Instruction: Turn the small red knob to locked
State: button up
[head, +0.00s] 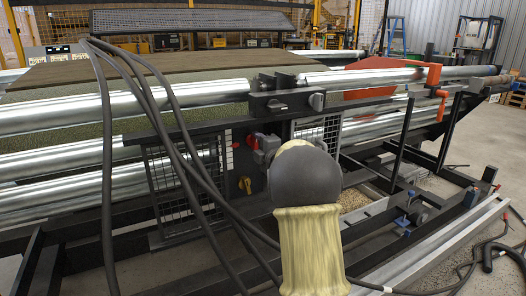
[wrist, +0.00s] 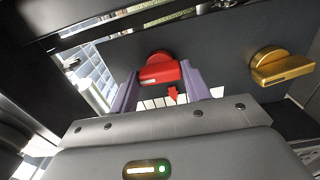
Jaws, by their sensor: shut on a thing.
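The small red knob (wrist: 160,68) is in the upper middle of the wrist view, on a dark panel, its grip part lying nearly level in the picture. My gripper (wrist: 160,75) has its two purple fingers on either side of the knob, shut on it. A red arrow mark (wrist: 173,95) shows on the panel just below the knob, between the fingers. In the head view my gripper (head: 264,150) is at the dark panel of the machine, and my wrist hides much of that area. A bit of red (head: 251,142) shows beside it.
A yellow knob (wrist: 283,66) sits to the right on the same panel; it also shows low on the panel in the head view (head: 245,184). Black hoses (head: 107,150) hang left of my arm. Steel rollers (head: 70,113) and mesh guards (head: 180,180) surround the panel.

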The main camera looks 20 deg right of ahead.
jog(key=shift+a+f+n, duration=0.15)
jog(key=shift+n, duration=0.15)
jog(key=o, duration=1)
jog(key=shift+s, duration=0.45)
jog(key=s+p, duration=0.1)
jog(key=s, duration=1.5)
jog(key=shift+s+d, duration=0.3)
jog(key=shift+d, duration=0.15)
